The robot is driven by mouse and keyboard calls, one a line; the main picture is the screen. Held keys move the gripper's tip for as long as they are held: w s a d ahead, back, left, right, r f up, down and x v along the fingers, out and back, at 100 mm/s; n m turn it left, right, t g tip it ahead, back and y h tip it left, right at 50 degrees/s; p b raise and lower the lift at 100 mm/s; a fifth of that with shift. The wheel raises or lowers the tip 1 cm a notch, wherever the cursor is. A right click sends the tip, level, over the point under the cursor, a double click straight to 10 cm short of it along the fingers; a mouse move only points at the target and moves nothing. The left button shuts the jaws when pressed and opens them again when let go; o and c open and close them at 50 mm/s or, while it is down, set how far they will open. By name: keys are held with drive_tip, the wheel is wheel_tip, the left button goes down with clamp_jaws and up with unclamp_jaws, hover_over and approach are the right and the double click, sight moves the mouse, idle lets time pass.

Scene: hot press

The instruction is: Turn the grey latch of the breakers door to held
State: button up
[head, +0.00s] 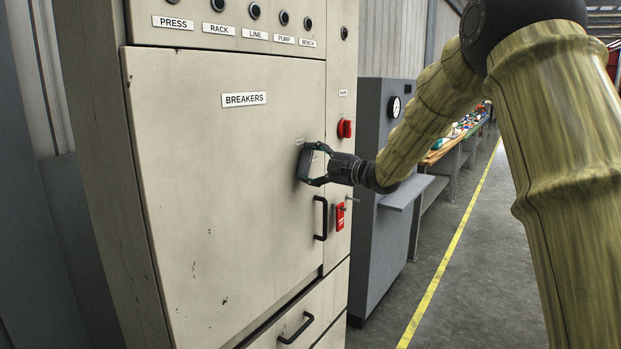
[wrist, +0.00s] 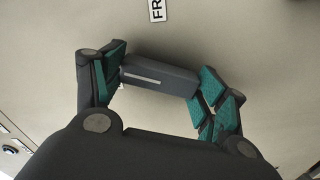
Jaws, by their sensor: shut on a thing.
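The breakers door (head: 215,190) is a large beige cabinet door labelled BREAKERS, and it sits closed in the head view. My gripper (head: 310,162) is at the door's right edge, above the black handle. In the wrist view my gripper (wrist: 163,84) has its green-padded fingers on both ends of the grey latch (wrist: 160,79). The latch is a dark grey bar with a light line along it, tilted slightly down to the right in that view. In the head view the fingers mostly hide the latch. A label above it in the wrist view is cut off, showing only "FR".
A black door handle (head: 321,218) is just below my gripper. A red switch (head: 345,128) and a red tag (head: 340,217) are on the panel to the right. A drawer handle (head: 296,328) is lower down. A grey cabinet with a gauge (head: 394,107) stands behind my arm.

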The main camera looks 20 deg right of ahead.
drive_tip(key=n+b, duration=0.3)
drive_tip(key=b, duration=0.1)
drive_tip(key=shift+f+n, duration=0.15)
drive_tip(key=shift+n, duration=0.15)
drive_tip(key=shift+n+b, duration=0.5)
drive_tip(key=shift+b, duration=0.05)
drive_tip(key=shift+r, duration=0.2)
drive_tip(key=o, duration=1)
drive_tip(key=shift+s, duration=0.1)
drive_tip(key=v, duration=1.1)
drive_tip(key=shift+s+d, duration=0.3)
